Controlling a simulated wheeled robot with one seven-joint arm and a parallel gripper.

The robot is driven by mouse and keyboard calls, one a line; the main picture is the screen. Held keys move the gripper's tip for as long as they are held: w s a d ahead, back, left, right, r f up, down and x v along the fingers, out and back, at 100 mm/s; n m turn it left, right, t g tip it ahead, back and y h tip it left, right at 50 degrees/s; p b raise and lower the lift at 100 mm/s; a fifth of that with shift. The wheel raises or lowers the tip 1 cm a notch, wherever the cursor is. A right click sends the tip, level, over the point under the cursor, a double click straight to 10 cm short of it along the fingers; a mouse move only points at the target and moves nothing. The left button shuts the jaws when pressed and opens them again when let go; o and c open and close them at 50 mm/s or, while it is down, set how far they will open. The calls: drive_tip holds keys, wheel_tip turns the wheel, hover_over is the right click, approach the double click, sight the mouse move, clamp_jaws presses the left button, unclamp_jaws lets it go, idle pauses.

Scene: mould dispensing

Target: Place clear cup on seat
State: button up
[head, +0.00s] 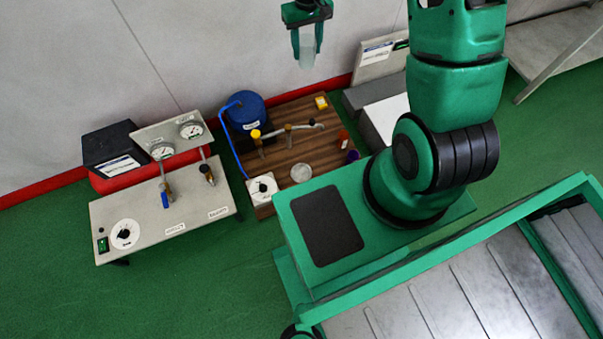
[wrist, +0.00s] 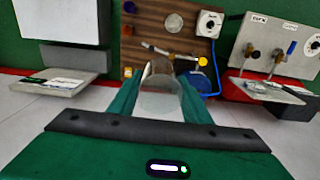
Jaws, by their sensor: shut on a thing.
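My gripper (head: 307,46) is high up at the top of the head view, in front of the pale wall. It is shut on a clear cup (head: 307,55), which hangs between the two green fingers. The cup also shows between the fingers in the wrist view (wrist: 160,88). A pale round disc, which looks like the seat (head: 301,172), lies on the wooden board (head: 284,150), well below the gripper. The seat also shows near the top of the wrist view (wrist: 173,22), apart from the cup. The cup's contents cannot be made out.
A brass tap (head: 290,129) with a spout stands on the board behind the seat. A blue barrel (head: 246,111), a white dial box (head: 262,188), a red bottle (head: 343,138) and a purple item (head: 352,156) are around it. A grey gauge bench (head: 150,215) is at left.

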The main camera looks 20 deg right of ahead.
drive_tip(key=s+a+f+m, duration=0.1)
drive_tip(key=a+f+m, duration=0.2)
drive_tip(key=f, duration=0.6)
drive_tip(key=s+a+f+m, duration=0.2)
drive_tip(key=a+f, duration=0.1)
drive_tip(key=f, duration=0.6)
drive_tip(key=s+a+f+m, duration=0.1)
drive_tip(key=a+f+m, duration=0.2)
drive_tip(key=f, duration=0.7)
drive_tip(key=s+a+f+m, duration=0.1)
drive_tip(key=s+f+m, duration=0.2)
drive_tip(key=s+f, duration=0.65)
drive_tip(key=s+a+f+m, duration=0.2)
drive_tip(key=s+f+m, duration=0.2)
drive_tip(key=s+f, duration=0.55)
drive_tip(key=shift+w+d+f, duration=1.05)
drive_tip(key=shift+w+f, duration=1)
drive_tip(key=shift+f, duration=0.1)
drive_tip(key=shift+w+d+f, duration=1)
drive_tip(key=shift+w+f, duration=1.05)
drive_tip(key=shift+f, duration=0.15)
drive_tip(key=shift+w+d+f, duration=1.05)
drive_tip(key=shift+w+f, duration=1)
drive_tip(key=shift+f, duration=0.1)
drive_tip(key=o, duration=1.1)
drive_tip(key=shift+f, duration=0.1)
drive_tip(key=shift+c, duration=0.2)
